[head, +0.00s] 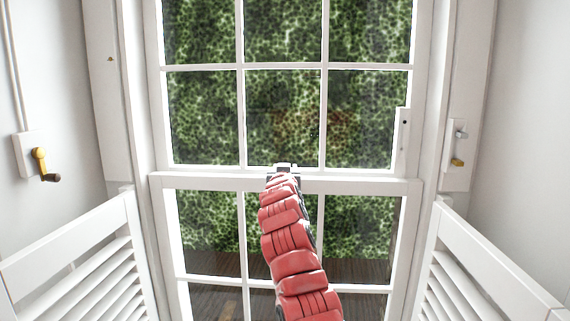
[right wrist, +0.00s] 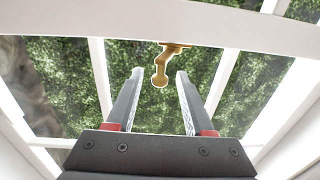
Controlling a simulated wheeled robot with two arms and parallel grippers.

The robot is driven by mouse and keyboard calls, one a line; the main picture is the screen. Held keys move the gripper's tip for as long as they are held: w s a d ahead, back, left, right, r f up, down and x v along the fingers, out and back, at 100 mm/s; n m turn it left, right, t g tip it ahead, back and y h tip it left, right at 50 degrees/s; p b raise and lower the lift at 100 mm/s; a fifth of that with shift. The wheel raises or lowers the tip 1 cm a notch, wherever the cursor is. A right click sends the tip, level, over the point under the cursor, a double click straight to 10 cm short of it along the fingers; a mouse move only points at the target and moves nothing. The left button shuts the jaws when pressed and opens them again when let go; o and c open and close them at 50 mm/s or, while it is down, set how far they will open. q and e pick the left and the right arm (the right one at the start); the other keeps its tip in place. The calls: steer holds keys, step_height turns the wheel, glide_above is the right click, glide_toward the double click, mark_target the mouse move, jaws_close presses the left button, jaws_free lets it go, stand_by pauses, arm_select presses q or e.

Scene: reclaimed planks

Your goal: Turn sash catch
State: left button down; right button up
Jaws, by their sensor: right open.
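The brass sash catch (right wrist: 160,68) shows in the right wrist view, its lever hanging from the white meeting rail (right wrist: 90,22) and ending in a rounded knob. My right gripper (right wrist: 159,73) is open, with one finger on each side of the knob. Gaps show between the knob and both fingers, so it is around the catch but not closed on it. In the head view my right gripper (head: 284,168) is at the middle of the meeting rail (head: 360,186) and hides the catch. My left gripper is not in view.
White louvred shutters stand at the left (head: 92,240) and right (head: 480,250), angled toward me. A crank with a yellow arm (head: 40,160) is on the left wall. A small brass and grey fitting (head: 457,162) is on the right frame. Glazed panes show green foliage behind.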

steer(key=shift+w+f, duration=0.15)
steer(key=shift+w, duration=0.1)
jaws_close()
steer(key=n+y, duration=0.1)
steer(key=y, duration=0.1)
steer(key=d+n+y, duration=0.1)
steer(key=n+y, duration=0.1)
steer(key=y, duration=0.1)
steer(key=w+n+g+y, duration=0.1)
steer(key=y, duration=0.1)
steer(key=shift+d+n, duration=0.4)
stand_by(0.4)
jaws_free()
